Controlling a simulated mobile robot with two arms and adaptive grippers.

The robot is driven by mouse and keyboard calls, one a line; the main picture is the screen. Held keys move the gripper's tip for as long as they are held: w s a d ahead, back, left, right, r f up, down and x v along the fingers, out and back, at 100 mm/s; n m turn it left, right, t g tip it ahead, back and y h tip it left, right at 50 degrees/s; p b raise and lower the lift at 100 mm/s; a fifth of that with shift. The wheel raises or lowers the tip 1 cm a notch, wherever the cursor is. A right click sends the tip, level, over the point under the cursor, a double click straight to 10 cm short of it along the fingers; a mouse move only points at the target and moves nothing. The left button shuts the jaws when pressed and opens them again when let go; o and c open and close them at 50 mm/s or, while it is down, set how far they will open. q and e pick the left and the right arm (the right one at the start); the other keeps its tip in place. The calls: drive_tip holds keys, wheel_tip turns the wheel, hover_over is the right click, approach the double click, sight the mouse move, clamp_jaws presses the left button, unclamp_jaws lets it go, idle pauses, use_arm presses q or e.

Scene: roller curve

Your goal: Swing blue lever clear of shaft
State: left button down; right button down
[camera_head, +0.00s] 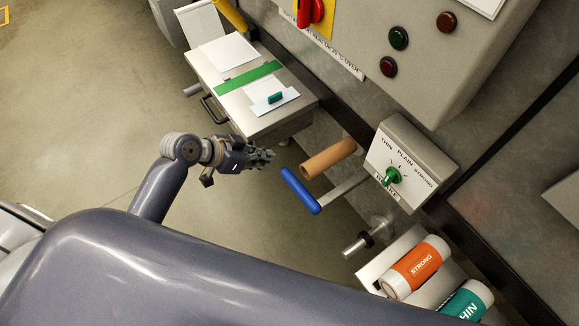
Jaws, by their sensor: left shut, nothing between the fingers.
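The blue lever (300,191) is a blue grip on a grey metal arm that runs right to the machine's side. A tan cylinder (328,158) sticks out just above it. Below and right, a metal shaft (358,245) with a dark collar pokes out. I cannot tell which part the task calls the shaft. My left gripper (266,158) is shut and empty, a little left of and above the blue grip's upper end, apart from it. My right gripper is not in view.
A dial box (411,160) with a green knob marked THIN, PLAIN, STRONG is right of the lever. An orange STRONG roll (416,268) and a teal roll (467,300) lie below. A metal bench (290,119) stands above my gripper. Open floor lies below it.

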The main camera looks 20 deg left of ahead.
use_arm(q)
hover_over(287, 176)
drive_tip(key=f, duration=0.5)
drive_tip(key=f+p, duration=0.1)
drive_tip(key=f, duration=0.1)
drive_tip(key=shift+w+d+f, duration=0.1)
drive_tip(key=shift+w+f, duration=0.1)
drive_tip(key=shift+w, duration=0.05)
wheel_tip(287, 176, down, 2)
drive_tip(key=shift+s+f, duration=0.15)
drive_tip(key=shift+f, duration=0.75)
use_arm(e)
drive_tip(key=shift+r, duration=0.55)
use_arm(q)
drive_tip(key=shift+f, duration=0.1)
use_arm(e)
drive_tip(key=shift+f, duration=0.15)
